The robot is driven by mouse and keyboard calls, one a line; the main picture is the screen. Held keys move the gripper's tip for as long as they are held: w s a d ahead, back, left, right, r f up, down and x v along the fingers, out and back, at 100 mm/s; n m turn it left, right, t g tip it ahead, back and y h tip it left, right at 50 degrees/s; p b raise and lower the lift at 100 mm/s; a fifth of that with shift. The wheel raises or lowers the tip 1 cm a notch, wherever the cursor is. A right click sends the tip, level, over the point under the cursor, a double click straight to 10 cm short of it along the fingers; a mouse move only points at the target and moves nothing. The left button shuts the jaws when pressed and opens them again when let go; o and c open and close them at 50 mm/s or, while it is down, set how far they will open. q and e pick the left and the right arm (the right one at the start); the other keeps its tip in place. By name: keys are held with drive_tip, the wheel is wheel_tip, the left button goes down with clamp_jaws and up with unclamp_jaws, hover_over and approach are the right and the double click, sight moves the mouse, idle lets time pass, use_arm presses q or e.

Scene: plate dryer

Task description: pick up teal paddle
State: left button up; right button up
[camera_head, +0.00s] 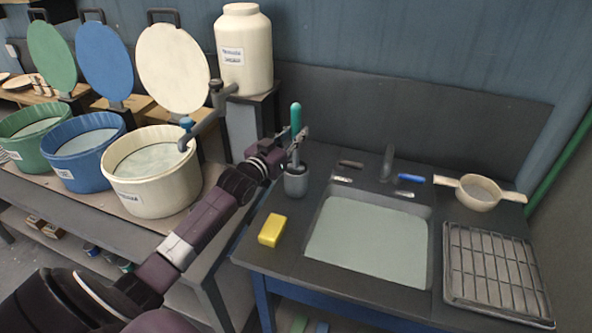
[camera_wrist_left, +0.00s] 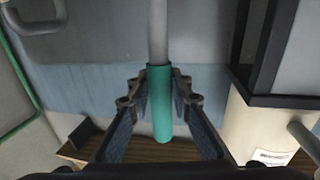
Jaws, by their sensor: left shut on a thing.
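The teal paddle (camera_head: 296,118) stands nearly upright at the left of the sink counter, its teal handle on top. Its grey shaft runs down to a dark grey cup (camera_head: 296,182); its lower end is hidden there. My left gripper (camera_head: 300,139) is shut on the paddle around the lower part of the handle, above the cup. In the left wrist view the teal handle of the paddle (camera_wrist_left: 160,98) lies between the two fingers of the left gripper (camera_wrist_left: 160,92), and the grey shaft runs to the top edge. My right gripper is not in view.
A yellow sponge (camera_head: 272,230) lies on the counter in front of the cup. The sink (camera_head: 368,238) is to the right, with a strainer (camera_head: 480,192) and a drying rack (camera_head: 495,270) beyond. White, blue and green tubs stand at left, below a white jug (camera_head: 244,50).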

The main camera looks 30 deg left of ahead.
use_arm(q)
clamp_jaws()
drive_tip(key=shift+r, duration=0.15)
